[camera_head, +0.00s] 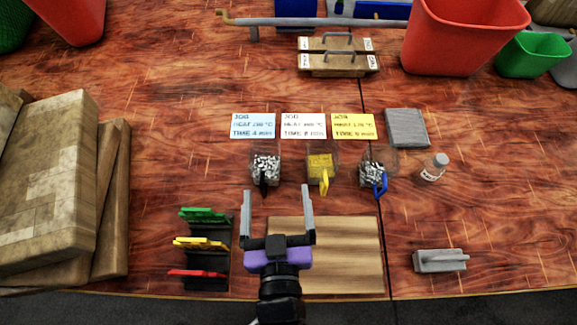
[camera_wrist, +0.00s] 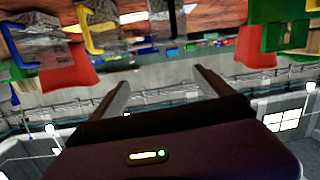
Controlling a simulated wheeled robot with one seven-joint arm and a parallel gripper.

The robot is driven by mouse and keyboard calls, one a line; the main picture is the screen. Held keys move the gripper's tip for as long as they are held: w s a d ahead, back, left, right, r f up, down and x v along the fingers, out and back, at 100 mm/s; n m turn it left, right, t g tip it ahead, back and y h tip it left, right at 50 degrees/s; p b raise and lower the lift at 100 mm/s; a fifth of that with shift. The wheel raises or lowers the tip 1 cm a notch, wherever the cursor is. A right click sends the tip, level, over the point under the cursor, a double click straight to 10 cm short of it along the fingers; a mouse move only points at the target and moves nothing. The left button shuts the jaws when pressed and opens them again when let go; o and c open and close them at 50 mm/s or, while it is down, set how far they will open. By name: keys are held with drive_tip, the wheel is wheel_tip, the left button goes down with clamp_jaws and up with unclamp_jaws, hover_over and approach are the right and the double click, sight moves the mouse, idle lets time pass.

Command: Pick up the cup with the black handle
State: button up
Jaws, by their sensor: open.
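The cup with the black handle (camera_head: 266,165) is clear and filled with grey pieces. It stands at the left of a row of three cups in the head view, its black handle pointing toward the front. My gripper (camera_head: 277,190) is open and empty, its two fingers spread and pointing to the back. In the head view the fingertips appear just in front of this cup, apart from it; the height between them is hard to tell. In the wrist view, my gripper's open fingers (camera_wrist: 162,77) show with nothing between them.
The yellow-handled cup (camera_head: 320,166) and blue-handled cup (camera_head: 372,170) stand to the right. A small bottle (camera_head: 434,167) is farther right. A wooden board (camera_head: 345,255) and a rack with coloured handles (camera_head: 207,255) lie in front. Job cards (camera_head: 303,126) lie behind.

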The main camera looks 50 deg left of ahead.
sight(263, 171)
drive_tip(key=a+f+h, duration=0.1)
drive_tip(key=a, duration=0.1)
drive_tip(key=a+f+m, duration=0.1)
drive_tip(key=a, duration=0.2)
drive_tip(key=a+f+h, duration=0.1)
drive_tip(key=a+f, duration=0.1)
drive_tip(key=shift+s+a+m+h, duration=0.15)
drive_tip(key=shift+s+m+h, duration=0.15)
drive_tip(key=shift+m, duration=0.1)
drive_tip(key=shift+w+f, duration=0.25)
drive_tip(key=shift+f, duration=0.05)
drive_tip(key=shift+w+f+h, duration=0.2)
drive_tip(key=shift+w+h, duration=0.05)
drive_tip(key=shift+h, duration=0.05)
drive_tip(key=shift+p+x, duration=0.95)
drive_tip(key=shift+x, duration=2.55)
drive_tip(key=shift+w+f, duration=0.1)
drive_tip(key=shift+w, duration=0.05)
drive_tip(key=c, duration=1.6)
